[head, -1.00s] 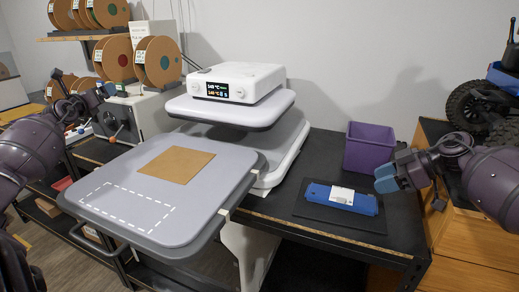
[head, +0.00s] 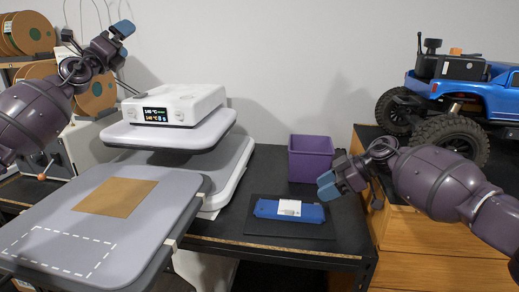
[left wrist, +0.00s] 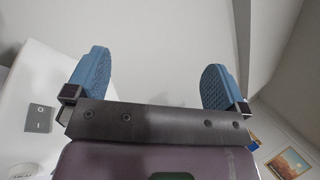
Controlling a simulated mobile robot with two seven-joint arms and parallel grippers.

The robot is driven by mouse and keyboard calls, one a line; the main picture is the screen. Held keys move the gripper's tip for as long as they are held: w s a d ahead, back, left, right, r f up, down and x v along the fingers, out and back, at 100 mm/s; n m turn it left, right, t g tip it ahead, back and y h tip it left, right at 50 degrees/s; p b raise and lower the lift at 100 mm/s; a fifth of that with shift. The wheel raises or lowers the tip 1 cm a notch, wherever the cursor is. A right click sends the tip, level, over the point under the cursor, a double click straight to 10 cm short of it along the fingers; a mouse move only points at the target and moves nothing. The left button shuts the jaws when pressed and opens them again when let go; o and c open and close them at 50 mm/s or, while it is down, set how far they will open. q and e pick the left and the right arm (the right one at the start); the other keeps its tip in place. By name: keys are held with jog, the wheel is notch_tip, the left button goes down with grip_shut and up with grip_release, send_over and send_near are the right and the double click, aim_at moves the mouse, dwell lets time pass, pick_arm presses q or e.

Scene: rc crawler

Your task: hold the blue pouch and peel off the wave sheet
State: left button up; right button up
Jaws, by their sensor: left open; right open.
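The blue pouch (head: 265,208) lies flat on a dark mat (head: 260,229) on the black bench, in the head view. A white sheet (head: 289,207) with faint markings lies on top of its middle; I cannot make out a wave pattern. My right gripper (head: 327,184) hangs just right of and above the pouch, apart from it, open and empty. My left gripper (head: 123,28) is raised at the upper left, far from the pouch. In the left wrist view its two blue fingertips (left wrist: 152,78) are wide apart with nothing between them.
A purple bin (head: 310,160) stands behind the pouch. A heat press (head: 175,110) with a grey platen (head: 150,225) pulled out, bearing a brown square (head: 115,197), is at left. A blue crawler (head: 455,95) stands on the wooden cabinet at right.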

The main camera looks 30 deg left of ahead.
pick_arm(q)
jog(key=w+d+f+m+g+h, duration=0.2)
jog(key=d+f+m+g+h, duration=0.15)
jog(key=d, duration=0.45)
jog(key=w+d+f+m+g+h, duration=0.25)
jog(key=d+f+h, duration=0.2)
jog(key=d, duration=0.45)
jog(key=w+d+f+m+g+h, duration=0.2)
jog(key=d+f+m+g+h, duration=0.15)
jog(key=d, duration=0.45)
jog(key=s+d+f+m+g+h, duration=0.1)
jog(key=s+d+f+m+g, duration=0.3)
jog(key=d, duration=0.4)
jog(key=s+d+f+m+g+h, duration=0.1)
jog(key=s+d+f+m+g, duration=0.1)
jog(key=d+m+g, duration=0.5)
jog(key=s+d+f+m+g+h, duration=0.1)
jog(key=s+d+f+m+g, duration=0.15)
jog(key=d, duration=0.65)
jog(key=y, duration=1.4)
send_near(262, 204)
notch_tip(262, 204, down, 9)
jog(key=shift+s+a+f, duration=0.1)
jog(key=shift+a+f, duration=0.05)
jog(key=shift+f, duration=0.05)
jog(key=shift+c, duration=0.2)
